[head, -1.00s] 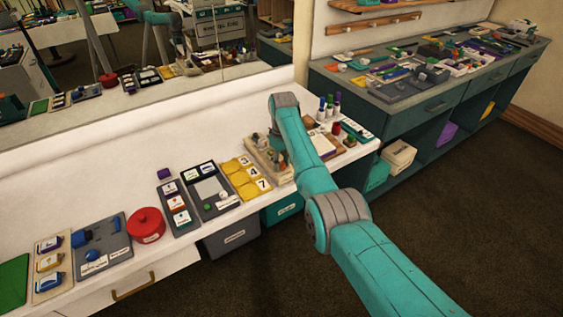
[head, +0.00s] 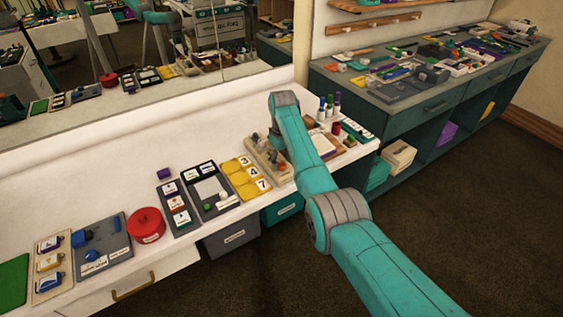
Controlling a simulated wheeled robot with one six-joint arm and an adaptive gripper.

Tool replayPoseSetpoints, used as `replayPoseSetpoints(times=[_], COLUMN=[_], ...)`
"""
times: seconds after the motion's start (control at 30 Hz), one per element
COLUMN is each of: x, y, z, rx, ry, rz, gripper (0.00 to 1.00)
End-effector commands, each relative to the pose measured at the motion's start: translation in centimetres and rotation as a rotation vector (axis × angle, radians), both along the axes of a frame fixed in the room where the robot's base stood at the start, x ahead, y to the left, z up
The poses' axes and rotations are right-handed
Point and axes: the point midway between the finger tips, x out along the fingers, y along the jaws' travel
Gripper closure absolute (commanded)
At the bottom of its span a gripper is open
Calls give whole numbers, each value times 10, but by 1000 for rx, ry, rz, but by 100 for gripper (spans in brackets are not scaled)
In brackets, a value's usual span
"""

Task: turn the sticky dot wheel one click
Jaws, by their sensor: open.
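I cannot make out a sticky dot wheel for certain. A round red lidded thing with a white label (head: 147,225) sits on the white counter at the left; I cannot tell whether it is the wheel. My arm reaches up from the lower right to the counter's right part. Its far end bends down behind my own arm link, beside a pale wooden tray (head: 262,165) with small parts in it. My gripper is hidden there, so I cannot see its fingers or whether it touches anything.
On the white counter (head: 130,170) stand a grey board with blue parts (head: 100,247), a dark card tray (head: 211,190), yellow number cards (head: 245,176) and upright markers (head: 330,106). A mirror runs along the back. A dark green workbench (head: 420,105) stands right. The floor at lower right is clear.

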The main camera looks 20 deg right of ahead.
Motion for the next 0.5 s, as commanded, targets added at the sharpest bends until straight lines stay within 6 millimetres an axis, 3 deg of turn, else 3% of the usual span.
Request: replayPoseSetpoints(times=[0.5], x=[1], y=[-2], z=[91], rx=[0], ry=[-2], rz=[0], gripper=[40])
